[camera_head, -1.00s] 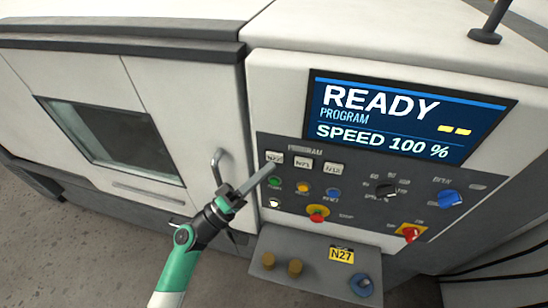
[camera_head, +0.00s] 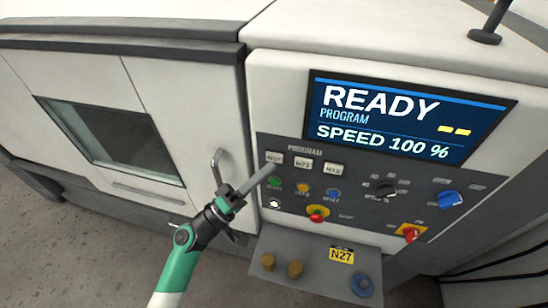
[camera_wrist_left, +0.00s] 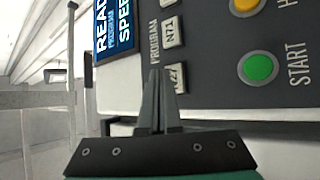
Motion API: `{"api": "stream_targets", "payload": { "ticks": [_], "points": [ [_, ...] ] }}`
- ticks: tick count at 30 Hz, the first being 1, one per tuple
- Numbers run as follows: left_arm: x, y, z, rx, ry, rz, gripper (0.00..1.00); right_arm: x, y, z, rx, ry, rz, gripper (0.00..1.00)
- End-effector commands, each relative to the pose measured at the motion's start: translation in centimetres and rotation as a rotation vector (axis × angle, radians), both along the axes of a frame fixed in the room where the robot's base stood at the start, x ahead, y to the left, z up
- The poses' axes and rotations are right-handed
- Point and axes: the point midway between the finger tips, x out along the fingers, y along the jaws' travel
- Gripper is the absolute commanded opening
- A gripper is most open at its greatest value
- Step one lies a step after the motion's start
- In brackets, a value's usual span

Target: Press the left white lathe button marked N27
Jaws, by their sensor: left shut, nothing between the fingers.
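Three white buttons sit in a row under the PROGRAM label on the lathe panel. The left white button (camera_head: 274,157) is just above my left gripper's tips in the head view. In the left wrist view this button (camera_wrist_left: 179,77) is beside the fingertips, its label partly covered and reading like N27. The middle white button (camera_head: 303,162) reads N71 in the wrist view (camera_wrist_left: 171,32). My left gripper (camera_head: 271,168) is shut and empty, its fingers pointing at the panel. I cannot tell whether the tips touch it. My right gripper is not in view.
Below the white buttons are a green START button (camera_head: 274,182), a yellow button (camera_head: 303,188) and a blue button (camera_head: 333,194). A red knob (camera_head: 317,211) is lower. A door handle (camera_head: 218,167) stands out left.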

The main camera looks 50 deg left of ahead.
Motion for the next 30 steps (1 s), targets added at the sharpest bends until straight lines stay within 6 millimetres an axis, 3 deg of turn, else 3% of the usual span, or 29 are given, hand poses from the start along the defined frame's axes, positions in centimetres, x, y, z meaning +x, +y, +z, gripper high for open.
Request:
{"api": "stream_targets", "payload": {
  "ticks": [30],
  "points": [
    [0.74,0.45,-0.01,-0.001,0.0,0.0,0.0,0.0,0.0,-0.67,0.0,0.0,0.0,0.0]
  ]
}}
